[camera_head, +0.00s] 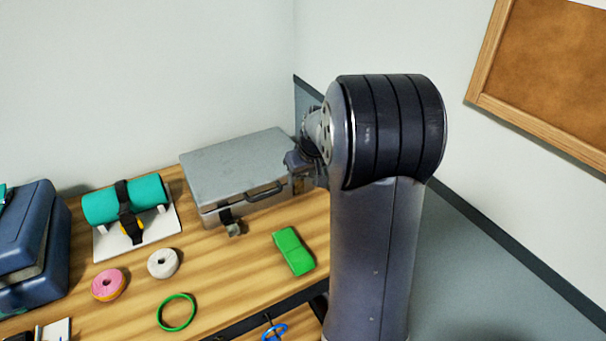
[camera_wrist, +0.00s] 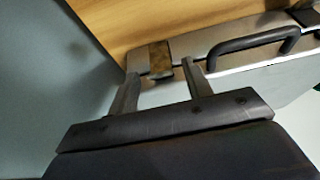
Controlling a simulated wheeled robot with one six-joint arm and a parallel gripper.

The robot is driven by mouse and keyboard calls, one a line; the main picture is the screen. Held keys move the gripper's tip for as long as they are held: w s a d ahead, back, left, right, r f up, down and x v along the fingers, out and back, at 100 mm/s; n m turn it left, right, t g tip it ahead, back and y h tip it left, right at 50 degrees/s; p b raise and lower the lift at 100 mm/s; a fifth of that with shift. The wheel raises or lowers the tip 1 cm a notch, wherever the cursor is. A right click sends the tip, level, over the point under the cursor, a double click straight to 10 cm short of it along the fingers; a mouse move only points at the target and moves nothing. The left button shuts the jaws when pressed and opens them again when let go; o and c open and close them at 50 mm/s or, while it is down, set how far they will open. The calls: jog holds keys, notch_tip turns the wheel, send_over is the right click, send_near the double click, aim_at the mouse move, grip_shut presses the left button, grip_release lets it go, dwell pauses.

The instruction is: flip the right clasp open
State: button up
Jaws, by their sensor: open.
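A grey metal case (camera_head: 235,165) lies closed on the wooden table at the back. The right clasp (camera_head: 298,185) is a small brownish plate on its front face, partly covered by my gripper in the head view. In the wrist view the right clasp (camera_wrist: 160,58) shows between and just beyond my fingertips. My gripper (camera_wrist: 160,70) is open, with one finger on each side of the clasp. I cannot tell whether either finger touches it. The left clasp (camera_head: 232,222) sticks out from the case front over the table.
The case's dark handle (camera_head: 265,193) lies left of the right clasp; in the wrist view the handle (camera_wrist: 255,40) is to the right. A green block (camera_head: 293,251) lies in front of the case. A white roll (camera_head: 163,263) and green ring (camera_head: 176,312) lie further left. Walls stand close behind and right.

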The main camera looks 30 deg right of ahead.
jog(key=shift+c, duration=0.5)
grip_shut()
